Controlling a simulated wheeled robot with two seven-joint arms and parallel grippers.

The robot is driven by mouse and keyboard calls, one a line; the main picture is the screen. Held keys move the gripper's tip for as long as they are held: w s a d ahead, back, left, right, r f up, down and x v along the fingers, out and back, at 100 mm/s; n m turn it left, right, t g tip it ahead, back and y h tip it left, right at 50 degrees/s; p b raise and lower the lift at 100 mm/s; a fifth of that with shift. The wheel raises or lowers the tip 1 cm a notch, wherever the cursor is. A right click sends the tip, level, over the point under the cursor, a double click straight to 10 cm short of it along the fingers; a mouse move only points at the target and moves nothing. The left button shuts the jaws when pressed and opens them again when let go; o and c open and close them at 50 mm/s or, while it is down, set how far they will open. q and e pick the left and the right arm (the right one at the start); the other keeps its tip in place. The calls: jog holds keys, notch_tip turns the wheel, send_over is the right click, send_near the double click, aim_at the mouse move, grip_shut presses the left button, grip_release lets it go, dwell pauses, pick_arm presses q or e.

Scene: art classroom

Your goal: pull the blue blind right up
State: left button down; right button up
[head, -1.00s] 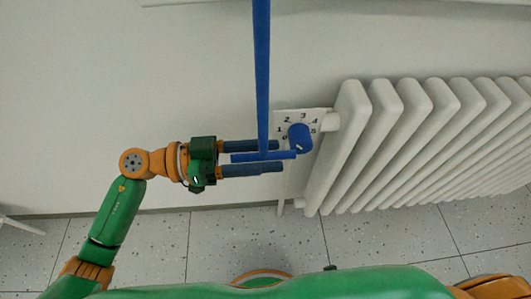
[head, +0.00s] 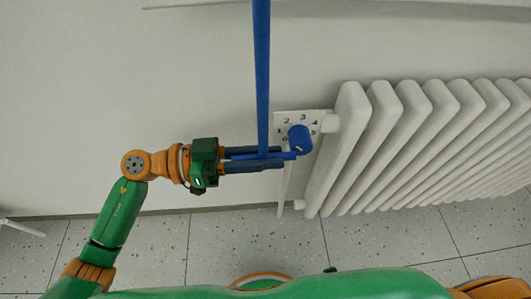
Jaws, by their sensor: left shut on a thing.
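A long blue strap (head: 262,75) hangs straight down from the top edge of the head view. It ends in a short blue crossbar (head: 289,156). My left gripper (head: 268,159) comes in from the left and is shut on the crossbar, its two dark blue fingers on either side of the bar at the strap's lower end. The blue blind itself is not in view. My right gripper is not in view.
A white radiator (head: 352,150) fills the right side. Its valve plate with a blue numbered knob (head: 299,138) sits just right of my fingertips. A white sill edge (head: 210,4) runs along the top.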

aim_at(263, 50)
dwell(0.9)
pick_arm(q)
jog(key=shift+r+p, duration=0.3)
notch_tip(263, 50, up, 4)
jog(key=p, duration=0.5)
notch_tip(263, 50, up, 6)
jog(key=p, duration=0.7)
jog(key=shift+p, duration=0.4)
notch_tip(263, 50, up, 9)
jog(key=p, duration=1.2)
jog(key=shift+r, duration=0.2)
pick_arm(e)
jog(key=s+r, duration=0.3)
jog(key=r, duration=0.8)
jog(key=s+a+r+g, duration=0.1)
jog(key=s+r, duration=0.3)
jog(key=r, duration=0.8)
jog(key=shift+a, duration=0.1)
pick_arm(q)
jog(key=c, duration=0.8)
grip_release()
jog(key=shift+w, duration=0.1)
jog(key=shift+a+f, duration=0.1)
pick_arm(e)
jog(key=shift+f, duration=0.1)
